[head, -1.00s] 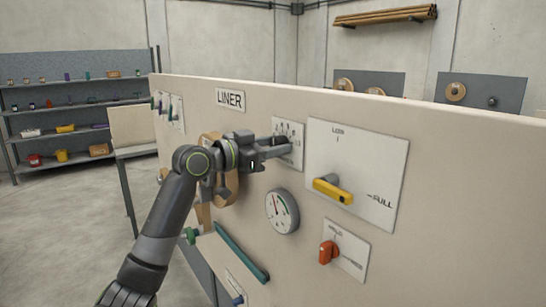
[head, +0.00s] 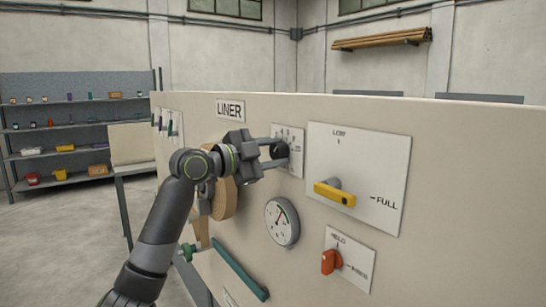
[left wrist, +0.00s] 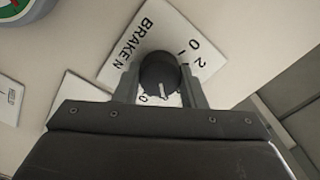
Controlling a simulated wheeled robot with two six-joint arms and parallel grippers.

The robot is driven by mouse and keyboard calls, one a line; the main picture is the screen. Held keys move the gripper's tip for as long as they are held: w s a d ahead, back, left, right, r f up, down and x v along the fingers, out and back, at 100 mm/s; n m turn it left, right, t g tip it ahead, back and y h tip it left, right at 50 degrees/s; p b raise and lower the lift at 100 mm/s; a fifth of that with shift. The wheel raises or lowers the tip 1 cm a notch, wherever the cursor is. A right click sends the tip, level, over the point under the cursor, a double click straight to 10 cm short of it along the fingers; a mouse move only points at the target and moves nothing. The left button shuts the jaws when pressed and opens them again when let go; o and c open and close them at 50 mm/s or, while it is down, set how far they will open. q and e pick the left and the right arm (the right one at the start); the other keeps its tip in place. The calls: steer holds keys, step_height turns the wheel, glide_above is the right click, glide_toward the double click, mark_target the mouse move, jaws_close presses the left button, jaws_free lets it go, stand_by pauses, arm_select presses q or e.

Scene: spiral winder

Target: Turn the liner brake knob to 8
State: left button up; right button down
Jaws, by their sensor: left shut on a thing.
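The liner brake knob (head: 280,150) is a dark round knob on a white numbered plate (head: 296,171), below and right of the LINER sign (head: 230,108). My left gripper (head: 277,150) is shut on the knob, its fingers on either side of it. In the left wrist view the knob (left wrist: 157,70) sits between the fingers of the left gripper (left wrist: 160,86). A white pointer line on it points toward the bottom of that picture. BRAKE, 0 and 2 are readable; the number at the pointer is partly hidden. My right gripper is out of view.
A round gauge (head: 282,221) is below the knob plate. A yellow lever (head: 334,193) on a white plate is to the right, with a red knob (head: 331,261) below it. A green bar (head: 238,268) juts out lower left. Shelves (head: 75,128) stand far left.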

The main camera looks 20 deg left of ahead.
arm_select(q)
steer(key=shift+f+m, duration=0.1)
steer(key=shift+m, duration=0.3)
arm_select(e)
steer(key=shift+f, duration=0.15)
arm_select(q)
steer(key=o, duration=1)
steer(key=b+v, duration=0.4)
steer(key=v, duration=1.3)
steer(key=shift+s+a, duration=0.2)
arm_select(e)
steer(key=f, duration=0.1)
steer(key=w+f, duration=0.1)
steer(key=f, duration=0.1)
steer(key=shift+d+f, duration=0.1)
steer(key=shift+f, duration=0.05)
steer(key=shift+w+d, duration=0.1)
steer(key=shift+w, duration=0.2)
